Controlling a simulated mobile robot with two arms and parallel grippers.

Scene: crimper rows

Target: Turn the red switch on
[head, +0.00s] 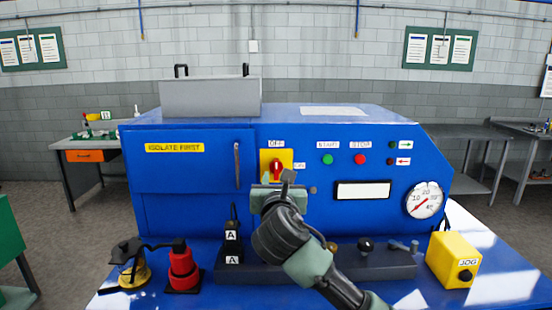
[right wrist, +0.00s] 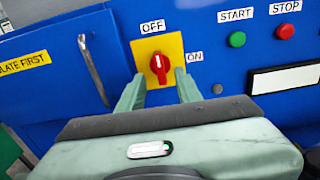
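The red switch (head: 276,168) is a rotary knob on a yellow plate (head: 287,156) on the blue machine's front. It also shows in the right wrist view (right wrist: 159,66), upright, with its upper end toward the OFF label (right wrist: 153,27). The ON label (right wrist: 194,57) is to its right. My right gripper (head: 283,181) is just in front of and below the switch in the head view. Contact cannot be told. My left gripper is not in view.
The blue machine (head: 190,185) also has a green START button (head: 328,159), a red STOP button (head: 361,159), a gauge (head: 425,200) and a door handle (head: 237,165) left of the switch. A yellow JOG box (head: 453,261) and a red-and-black device (head: 183,270) stand in front.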

